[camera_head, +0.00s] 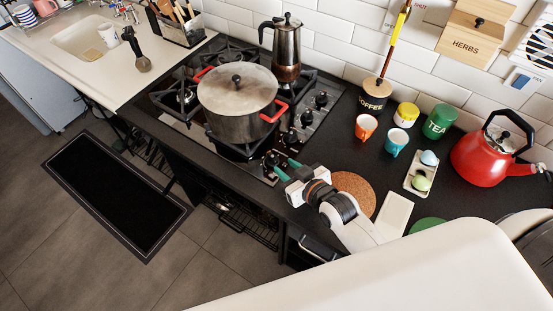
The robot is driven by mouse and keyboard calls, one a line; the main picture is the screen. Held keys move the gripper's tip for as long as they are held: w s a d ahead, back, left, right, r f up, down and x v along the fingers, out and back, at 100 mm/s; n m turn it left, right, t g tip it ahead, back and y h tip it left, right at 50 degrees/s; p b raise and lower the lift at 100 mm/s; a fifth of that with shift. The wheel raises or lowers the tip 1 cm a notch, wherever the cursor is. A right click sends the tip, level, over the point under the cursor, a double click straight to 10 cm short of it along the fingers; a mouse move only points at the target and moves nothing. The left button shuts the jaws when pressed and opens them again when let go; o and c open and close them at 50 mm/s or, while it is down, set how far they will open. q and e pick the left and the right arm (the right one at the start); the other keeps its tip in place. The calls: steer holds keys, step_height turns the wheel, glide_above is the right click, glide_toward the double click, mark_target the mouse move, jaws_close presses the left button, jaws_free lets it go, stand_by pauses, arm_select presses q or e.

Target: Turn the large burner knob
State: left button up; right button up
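The gas hob (172,122) carries a column of several black knobs along its right side. The nearest knob (271,160) is at the front, with others behind it (289,137), (306,118) and (321,99). No marking I can read tells which is the large burner knob. My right gripper (286,168) comes in from the lower right, its two green fingertips apart, with nothing seen between them. The tips are just right of the nearest knob; whether they touch it I cannot tell. My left gripper is out of view.
A large lidded pot (238,105) with red handles and a moka pot (287,52) stand on the hob. Right of it are a cork mat (354,188), an orange cup (366,127), a teal cup (397,140), canisters and a red kettle (485,160).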

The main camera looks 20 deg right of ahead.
mark_target(275, 159)
steer(key=x, duration=0.5)
steer(key=shift+w+a+f, duration=0.1)
steer(key=shift+w+f, duration=0.1)
jaws_close()
